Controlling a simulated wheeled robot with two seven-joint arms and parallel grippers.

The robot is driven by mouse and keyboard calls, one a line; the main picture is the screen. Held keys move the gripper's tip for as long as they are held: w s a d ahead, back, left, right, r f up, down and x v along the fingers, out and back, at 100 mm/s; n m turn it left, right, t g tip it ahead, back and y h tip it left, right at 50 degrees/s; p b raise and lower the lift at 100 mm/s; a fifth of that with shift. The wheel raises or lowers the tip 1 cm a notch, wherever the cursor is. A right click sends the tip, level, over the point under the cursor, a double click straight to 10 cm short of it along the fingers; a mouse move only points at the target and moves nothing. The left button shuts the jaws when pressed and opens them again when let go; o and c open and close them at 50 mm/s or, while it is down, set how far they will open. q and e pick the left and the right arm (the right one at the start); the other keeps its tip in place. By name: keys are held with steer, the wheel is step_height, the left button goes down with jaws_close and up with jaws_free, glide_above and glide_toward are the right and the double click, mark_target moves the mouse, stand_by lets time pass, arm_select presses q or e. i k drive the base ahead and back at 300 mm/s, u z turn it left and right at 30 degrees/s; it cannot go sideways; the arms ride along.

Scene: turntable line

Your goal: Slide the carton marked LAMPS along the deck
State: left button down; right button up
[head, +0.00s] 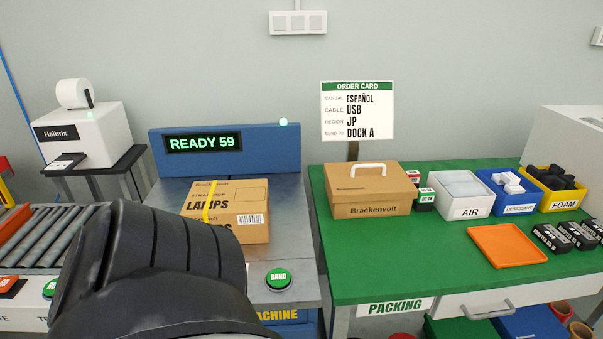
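The carton marked LAMPS (237,194) is a brown box on the grey metal deck (293,235) of the banding machine, just in front of its blue display panel (262,157). A yellow band runs over the carton's left part, and a barcode label shows on its front right. A large black link of my own arm fills the lower left and hides the carton's lower left corner and the deck's front left. No gripper fingers show; whether any touch the carton is hidden.
A green BAND button (279,278) is at the deck's front right. A roller conveyor (40,237) runs up on the left. The green packing table (400,256) on the right holds a Brackenvolt box (370,192), bins and an orange tray (507,247). The deck right of the carton is clear.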

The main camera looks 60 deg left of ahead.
mark_target(242, 207)
steer(key=z, duration=0.05)
steer(key=k, duration=0.55)
steer(key=u, duration=0.9)
